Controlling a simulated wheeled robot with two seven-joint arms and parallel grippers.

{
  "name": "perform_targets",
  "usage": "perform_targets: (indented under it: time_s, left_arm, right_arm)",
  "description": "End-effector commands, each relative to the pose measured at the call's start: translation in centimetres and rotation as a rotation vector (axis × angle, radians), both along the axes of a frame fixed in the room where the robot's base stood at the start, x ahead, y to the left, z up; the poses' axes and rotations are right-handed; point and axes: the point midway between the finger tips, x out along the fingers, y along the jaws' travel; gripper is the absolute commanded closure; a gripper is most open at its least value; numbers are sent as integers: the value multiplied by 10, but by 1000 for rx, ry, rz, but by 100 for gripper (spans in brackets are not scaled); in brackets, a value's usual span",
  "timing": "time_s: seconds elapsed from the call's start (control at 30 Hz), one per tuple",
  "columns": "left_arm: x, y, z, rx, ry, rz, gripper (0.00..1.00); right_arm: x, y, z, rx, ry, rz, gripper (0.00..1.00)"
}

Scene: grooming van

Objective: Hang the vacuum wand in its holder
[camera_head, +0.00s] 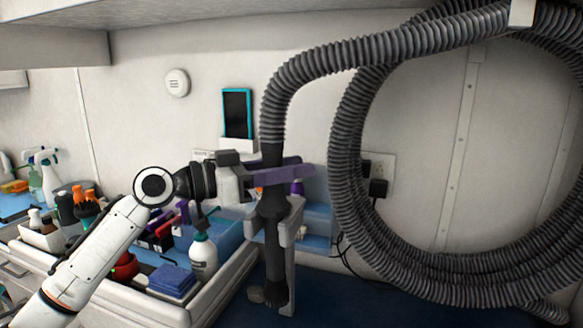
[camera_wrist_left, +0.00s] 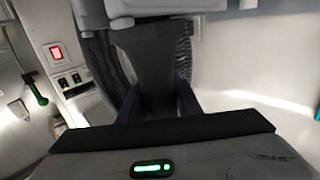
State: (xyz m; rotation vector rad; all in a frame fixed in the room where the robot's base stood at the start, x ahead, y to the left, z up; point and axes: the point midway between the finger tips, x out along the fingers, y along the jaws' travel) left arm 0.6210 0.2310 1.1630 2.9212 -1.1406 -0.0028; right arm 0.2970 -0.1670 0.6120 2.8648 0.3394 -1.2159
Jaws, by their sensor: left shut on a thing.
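The black vacuum wand (camera_head: 274,240) hangs upright in the head view, with the grey ribbed hose (camera_head: 300,75) rising from its top. My left gripper (camera_head: 285,173) is shut on the wand's upper part, its purple fingers on either side. The light grey holder (camera_head: 295,222) is a forked bracket on a post, just below the gripper. The wand's wider collar is at the level of the fork; whether it rests on it or is just in front, I cannot tell. In the left wrist view the wand (camera_wrist_left: 150,65) is a dark shape between the fingers. My right gripper is out of view.
A large coil of hose (camera_head: 350,150) hangs to the right. Left of the wand, a counter tray holds a white spray bottle (camera_head: 203,252), blue cloths (camera_head: 172,279) and several other bottles. A wall outlet with a plug (camera_head: 378,188) is behind the coil.

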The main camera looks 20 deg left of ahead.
Motion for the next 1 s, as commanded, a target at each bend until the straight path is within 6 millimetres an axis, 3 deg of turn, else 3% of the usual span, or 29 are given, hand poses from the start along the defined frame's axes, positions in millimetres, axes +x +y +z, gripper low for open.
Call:
perform_targets:
  time_s: [0.23,0.27,0.37,0.57,0.73,1.0]
  left_arm:
    - [0,0,2,-3,-4,1,96]
    - [0,0,2,-3,-4,0,64]
    - [0,0,2,-2,-4,0,47]
    - [0,0,1,-1,-1,0,47]
    - [0,0,-2,1,2,-1,22]
    - [0,0,-1,0,0,0,22]
  right_arm:
    - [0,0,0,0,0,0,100]
    - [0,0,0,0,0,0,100]
    - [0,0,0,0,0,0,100]
    - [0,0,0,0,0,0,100]
    - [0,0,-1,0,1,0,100]
    - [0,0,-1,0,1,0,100]
